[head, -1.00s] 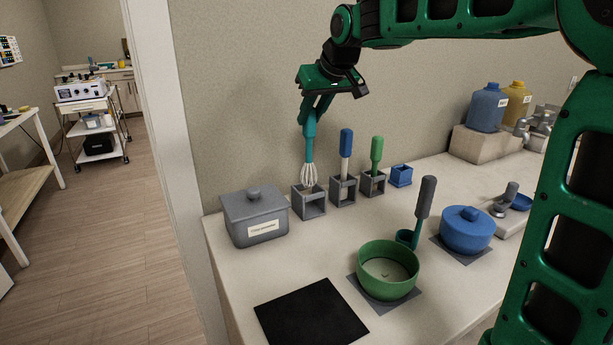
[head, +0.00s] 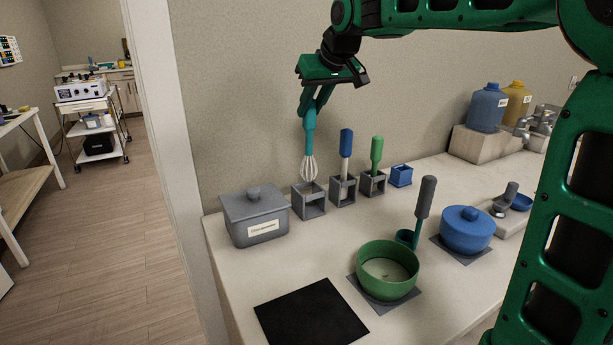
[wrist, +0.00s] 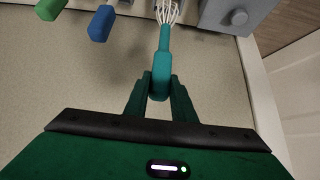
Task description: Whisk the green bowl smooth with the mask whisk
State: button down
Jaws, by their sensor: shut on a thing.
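The whisk (head: 309,137) has a teal handle and pale wire loops, and it hangs upright with the loops down. My gripper (head: 314,104) is shut on the top of its handle. In the wrist view the whisk (wrist: 164,52) shows between the fingers of my gripper (wrist: 159,92). The wire loops are just above a grey square holder (head: 310,203) at the back of the counter. The green bowl (head: 372,270) stands on a grey mat (head: 411,299) at the front right, with some pale content in its bottom.
A lidded grey box (head: 257,222) stands left of the holder. Blue-handled (head: 346,145) and green-handled (head: 377,152) tools stand in holders to the right. A dark-handled tool (head: 425,199) stands behind the bowl, left of a lidded blue pot (head: 467,233). A black mat (head: 311,312) lies bare in front.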

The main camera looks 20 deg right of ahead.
jog(key=shift+r, duration=1.6)
